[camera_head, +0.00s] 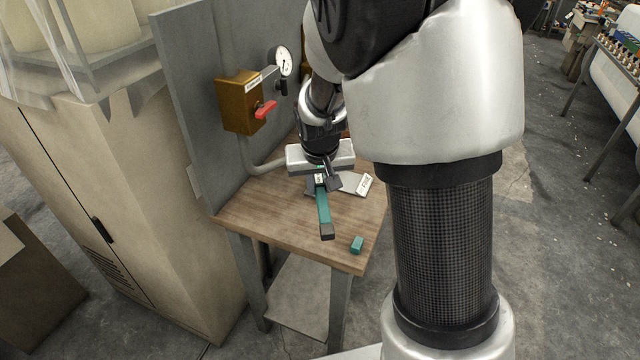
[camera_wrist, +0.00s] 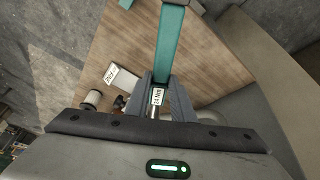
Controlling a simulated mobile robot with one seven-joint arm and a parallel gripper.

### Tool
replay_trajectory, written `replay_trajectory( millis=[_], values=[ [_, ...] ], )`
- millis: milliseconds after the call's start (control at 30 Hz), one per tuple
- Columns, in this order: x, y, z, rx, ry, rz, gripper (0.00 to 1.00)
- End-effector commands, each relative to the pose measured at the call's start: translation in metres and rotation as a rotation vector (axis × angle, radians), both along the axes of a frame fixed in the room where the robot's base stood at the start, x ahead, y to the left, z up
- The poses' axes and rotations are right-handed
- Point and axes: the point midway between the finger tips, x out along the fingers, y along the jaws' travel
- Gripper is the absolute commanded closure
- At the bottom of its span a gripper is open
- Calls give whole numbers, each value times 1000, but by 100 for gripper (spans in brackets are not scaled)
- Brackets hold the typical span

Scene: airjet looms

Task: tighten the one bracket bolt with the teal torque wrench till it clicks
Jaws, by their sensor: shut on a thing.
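The teal torque wrench (camera_head: 323,207) is held over the wooden bench, its dark end toward the bench's front edge. My gripper (camera_head: 326,182) is shut on it near its far end. In the wrist view the teal bar (camera_wrist: 170,45) runs up from between the fingers (camera_wrist: 160,97), beside a small white label reading about 24 Nm. The wrench's other end is hidden under my gripper. I cannot make out the bracket bolt in either view, nor tell whether the wrench touches it.
A small teal block (camera_head: 357,245) lies near the front right corner of the bench (camera_head: 262,212). A pale labelled block (camera_head: 365,183) lies right of my gripper. A panel behind carries a brown box with a red handle (camera_head: 265,109) and a round gauge (camera_head: 283,61).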

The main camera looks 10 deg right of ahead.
Motion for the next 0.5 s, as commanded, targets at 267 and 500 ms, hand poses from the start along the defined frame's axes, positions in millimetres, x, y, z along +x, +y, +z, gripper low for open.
replay_trajectory(
  millis=[267, 500],
  values=[
    [1, 0, 30, 1, -3, 1, 100],
    [1, 0, 49, 1, -3, 0, 100]
  ],
)
